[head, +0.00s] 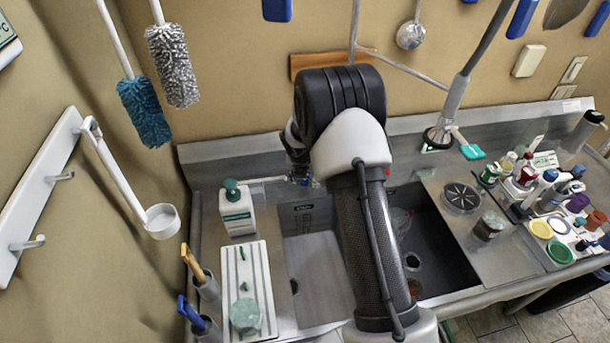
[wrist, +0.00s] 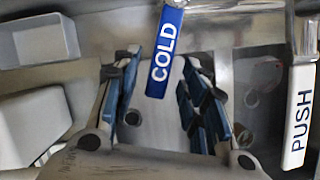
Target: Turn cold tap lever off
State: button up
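The cold tap lever (wrist: 165,55) is a blue paddle with white COLD lettering, hanging down from the top of the wrist view. My gripper (wrist: 163,78) is open, with one blue-padded finger on each side of the lever in that picture. Gaps show between the lever and both fingers, and nothing is held. I cannot tell whether the lever's end is at the same depth as the fingertips. In the head view my arm reaches over the sink to the back wall and hides the lever and most of the gripper.
A white PUSH lever (wrist: 299,115) hangs to the right in the wrist view. In the head view, a soap bottle (head: 237,222) and a ribbed white tray (head: 262,280) stand left of the sink. A tap with a teal lever (head: 472,151) and a crowded bench lie right.

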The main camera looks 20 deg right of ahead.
jog(key=v, duration=1.2)
jog(key=shift+c, duration=0.5)
